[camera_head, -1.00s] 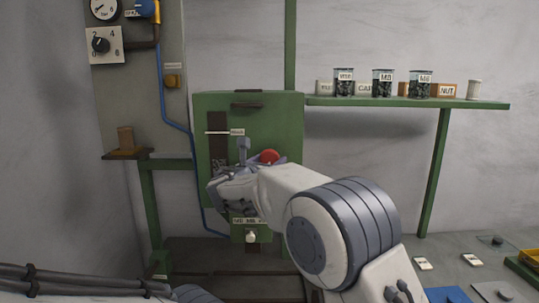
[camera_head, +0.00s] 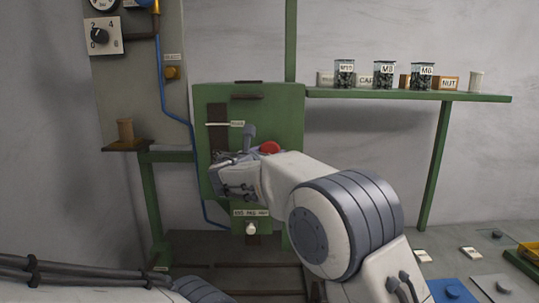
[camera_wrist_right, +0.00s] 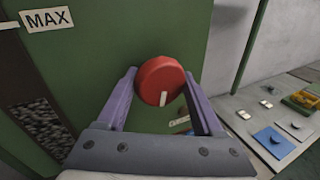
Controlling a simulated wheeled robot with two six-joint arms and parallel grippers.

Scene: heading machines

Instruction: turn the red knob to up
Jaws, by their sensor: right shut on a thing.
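The red knob (camera_head: 270,147) sits on the front of a green cabinet (camera_head: 285,115), partly hidden by my right arm in the head view. In the right wrist view the red knob (camera_wrist_right: 158,78) is between the two purple-grey fingers of my right gripper (camera_wrist_right: 160,88). The right gripper is shut on it. A short white mark (camera_wrist_right: 164,99) shows on the knob's face, toward its lower edge in the wrist picture. My left gripper is outside the views; only part of my left arm shows at the lower left.
A MAX label (camera_wrist_right: 46,19) and a dark gauge strip (camera_wrist_right: 35,115) are left of the knob. A white-tipped switch (camera_head: 250,229) is below the cabinet. A green shelf (camera_head: 470,97) with jars and boxes is at right. A blue pipe (camera_head: 162,90) runs down at left.

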